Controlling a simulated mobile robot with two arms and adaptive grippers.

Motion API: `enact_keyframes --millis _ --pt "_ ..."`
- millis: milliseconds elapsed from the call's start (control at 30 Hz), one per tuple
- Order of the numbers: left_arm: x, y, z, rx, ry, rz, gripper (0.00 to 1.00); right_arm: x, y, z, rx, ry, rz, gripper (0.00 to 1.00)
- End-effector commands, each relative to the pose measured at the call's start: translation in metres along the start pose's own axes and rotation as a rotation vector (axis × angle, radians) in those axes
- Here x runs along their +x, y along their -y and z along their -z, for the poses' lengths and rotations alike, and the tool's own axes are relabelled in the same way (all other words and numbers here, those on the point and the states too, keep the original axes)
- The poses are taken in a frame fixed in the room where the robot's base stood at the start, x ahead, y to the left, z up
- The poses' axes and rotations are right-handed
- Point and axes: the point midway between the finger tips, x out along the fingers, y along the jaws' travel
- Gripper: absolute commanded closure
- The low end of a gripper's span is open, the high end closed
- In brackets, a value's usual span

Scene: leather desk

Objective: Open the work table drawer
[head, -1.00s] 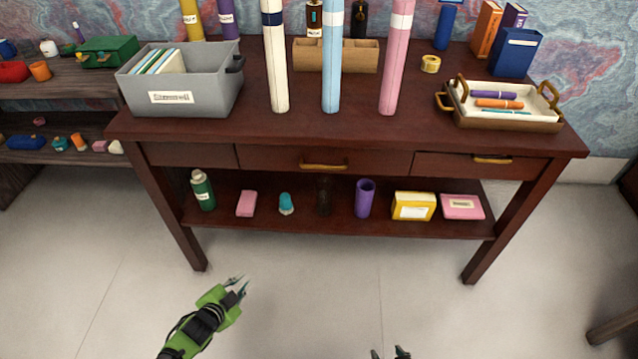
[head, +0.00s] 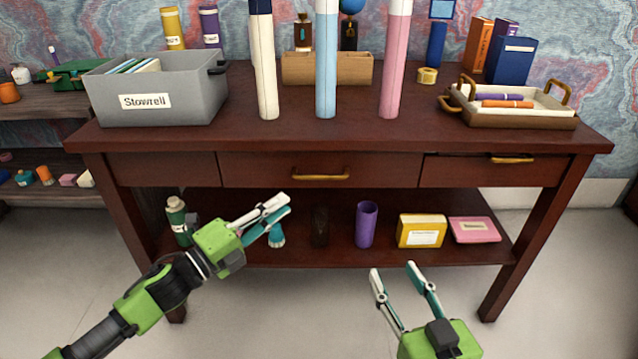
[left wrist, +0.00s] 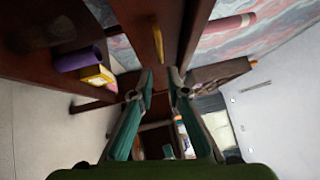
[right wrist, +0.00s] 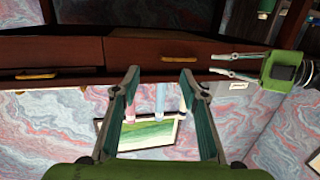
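The dark wooden work table (head: 260,138) has drawer fronts under its top. The middle drawer (head: 250,172) looks closed and has a brass handle (head: 320,174). The right drawer (head: 460,172) also has a brass handle (head: 512,160); a thin dark line shows along its top edge. The left front (head: 165,169) shows no handle. My left gripper (head: 286,205) is open and empty, below and left of the middle handle, apart from it. My right gripper (head: 393,268) is open and empty, lower, in front of the shelf. Both handles also show in the right wrist view.
A grey bin (head: 190,100), three tall tubes and a handled tray (head: 500,120) stand on the tabletop. The lower shelf holds a green bottle (head: 176,215), a purple cup (head: 366,225), a yellow box (head: 422,231) and a pink box (head: 474,230). The floor in front is clear.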

Motion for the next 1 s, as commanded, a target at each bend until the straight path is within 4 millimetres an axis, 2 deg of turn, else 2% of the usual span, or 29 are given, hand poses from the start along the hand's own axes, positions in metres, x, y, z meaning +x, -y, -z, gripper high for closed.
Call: enact_keyframes --millis 267,400,567,800,1000 --pt "0.050 0.001 0.000 0.000 -0.001 0.004 0.85 0.001 0.004 0.031 0.003 -0.152 0.009 0.60" --pt "0.079 0.001 0.000 -0.001 0.000 0.003 0.85 -0.002 0.007 0.055 0.006 -0.269 0.015 0.60" --pt "0.106 0.000 0.000 -0.002 0.001 0.002 0.85 -0.010 0.010 0.082 0.009 -0.400 0.022 0.60" --pt "0.126 0.000 -0.001 -0.003 0.002 0.000 0.85 -0.020 0.013 0.105 0.014 -0.515 0.029 0.60" --pt "0.129 0.000 -0.001 -0.003 0.002 -0.001 0.85 -0.022 0.013 0.110 0.015 -0.536 0.029 0.60"
